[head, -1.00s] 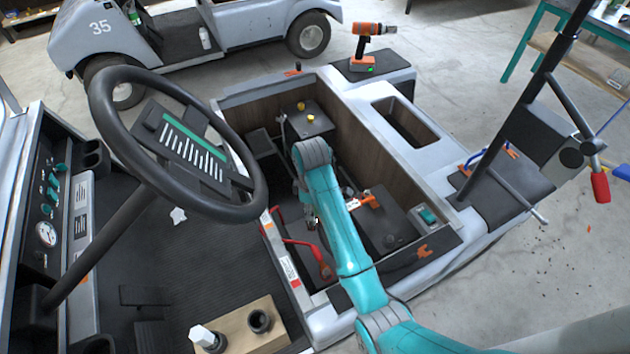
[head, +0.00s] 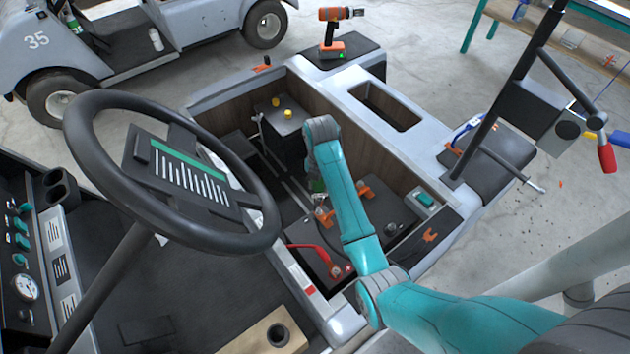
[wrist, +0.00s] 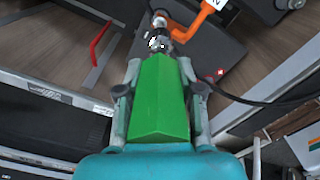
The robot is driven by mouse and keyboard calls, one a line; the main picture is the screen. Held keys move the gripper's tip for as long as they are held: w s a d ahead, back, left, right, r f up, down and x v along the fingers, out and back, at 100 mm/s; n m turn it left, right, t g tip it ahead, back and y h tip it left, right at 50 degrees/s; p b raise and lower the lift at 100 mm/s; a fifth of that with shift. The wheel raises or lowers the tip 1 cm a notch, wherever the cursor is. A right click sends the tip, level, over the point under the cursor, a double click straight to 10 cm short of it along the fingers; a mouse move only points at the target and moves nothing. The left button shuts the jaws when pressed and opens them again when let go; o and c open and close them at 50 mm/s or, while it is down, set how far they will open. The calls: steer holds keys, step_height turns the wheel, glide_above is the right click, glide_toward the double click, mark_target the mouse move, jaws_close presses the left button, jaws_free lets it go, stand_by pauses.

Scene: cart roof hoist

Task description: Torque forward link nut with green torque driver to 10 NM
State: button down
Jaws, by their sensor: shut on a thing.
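The green torque driver (wrist: 160,100) fills the middle of the wrist view, with my gripper (wrist: 161,88) shut on its body, one finger on each side. Its dark and metallic nose (wrist: 160,42) points away from me toward an orange link (wrist: 205,20) at the top of that view. Whether the tip touches a nut there cannot be told. In the head view a small green part of the driver (head: 317,187) shows beside my arm, down in the cart's open bay. The forward link nut cannot be made out clearly.
The bay has wood-lined walls (head: 400,158), a black box with yellow caps (head: 285,125) and a red cable (head: 312,248). The steering wheel (head: 80,150) stands at left. An orange drill (head: 335,35) rests on the rear ledge. A black cable (wrist: 265,102) runs right in the wrist view.

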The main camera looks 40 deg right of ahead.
mark_target(319, 196)
steer(key=shift+f, duration=2.15)
steer(key=n, duration=0.7)
steer(key=shift+f, duration=1.35)
